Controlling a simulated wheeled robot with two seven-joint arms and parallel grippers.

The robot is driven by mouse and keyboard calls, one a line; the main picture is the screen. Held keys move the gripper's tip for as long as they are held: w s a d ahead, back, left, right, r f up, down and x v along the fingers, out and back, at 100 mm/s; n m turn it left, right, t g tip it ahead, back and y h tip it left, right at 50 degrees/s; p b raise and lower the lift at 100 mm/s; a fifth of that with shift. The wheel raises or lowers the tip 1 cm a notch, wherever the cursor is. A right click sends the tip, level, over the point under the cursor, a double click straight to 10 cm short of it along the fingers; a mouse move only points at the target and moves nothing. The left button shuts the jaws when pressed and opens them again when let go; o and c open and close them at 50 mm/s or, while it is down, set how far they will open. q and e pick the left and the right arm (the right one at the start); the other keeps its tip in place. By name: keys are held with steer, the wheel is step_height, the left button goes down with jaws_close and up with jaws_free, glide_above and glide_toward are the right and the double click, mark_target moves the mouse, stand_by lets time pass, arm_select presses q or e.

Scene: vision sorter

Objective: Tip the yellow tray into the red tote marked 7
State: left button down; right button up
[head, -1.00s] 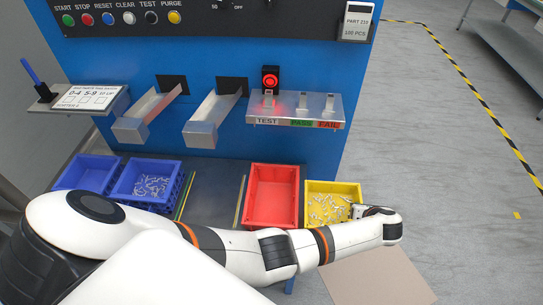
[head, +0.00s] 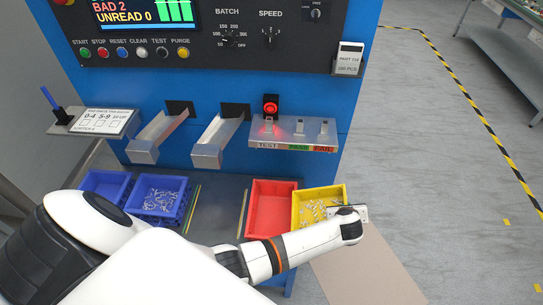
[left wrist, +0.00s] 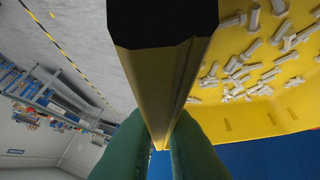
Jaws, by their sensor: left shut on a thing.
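The yellow tray (head: 308,196) holds many small pale pieces. In the head view it sits beside the red tote (head: 271,205), its near left side close against or over the tote's right edge; contact is unclear. The tray looks slightly tilted, right side higher, with pieces still inside. My left gripper (head: 358,212) is at the tray's right side. In the left wrist view my left gripper (left wrist: 165,150) is shut on the wall of the yellow tray (left wrist: 245,118). The red tote looks empty; no number is readable on it. My right gripper is not in view.
Blue bins (head: 160,195) stand at the left of the bench, one with pale pieces. Two metal chutes (head: 160,135) and a test shelf (head: 293,138) with a lit red button (head: 270,106) project above. A tan mat (head: 365,270) lies on the floor at right.

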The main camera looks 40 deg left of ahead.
arm_select(q)
steer(key=shift+s+a+r, duration=0.25)
steer(key=shift+a+r, duration=0.15)
steer(key=shift+r, duration=0.15)
steer(key=shift+s+a+r+n+t+h+p, duration=0.3)
steer(key=shift+s+a+r+h, duration=0.1)
steer(key=shift+a+r, duration=0.25)
steer(key=shift+s+a+r+n+t+h+p, duration=0.2)
steer(key=shift+s+a+r+t+h+p, duration=0.15)
steer(key=shift+a+r, duration=0.2)
steer(key=shift+s+a+r, duration=0.25)
steer(key=shift+r, duration=0.1)
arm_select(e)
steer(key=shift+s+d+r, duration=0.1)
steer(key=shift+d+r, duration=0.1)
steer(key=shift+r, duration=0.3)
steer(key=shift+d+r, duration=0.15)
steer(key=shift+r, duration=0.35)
arm_select(q)
steer(key=shift+r+h, duration=0.1)
steer(key=shift+h, duration=0.15)
steer(key=shift+s+a+r+n+t, duration=0.15)
steer(key=shift+s+a+n+t, duration=0.15)
steer(key=shift+a, duration=0.25)
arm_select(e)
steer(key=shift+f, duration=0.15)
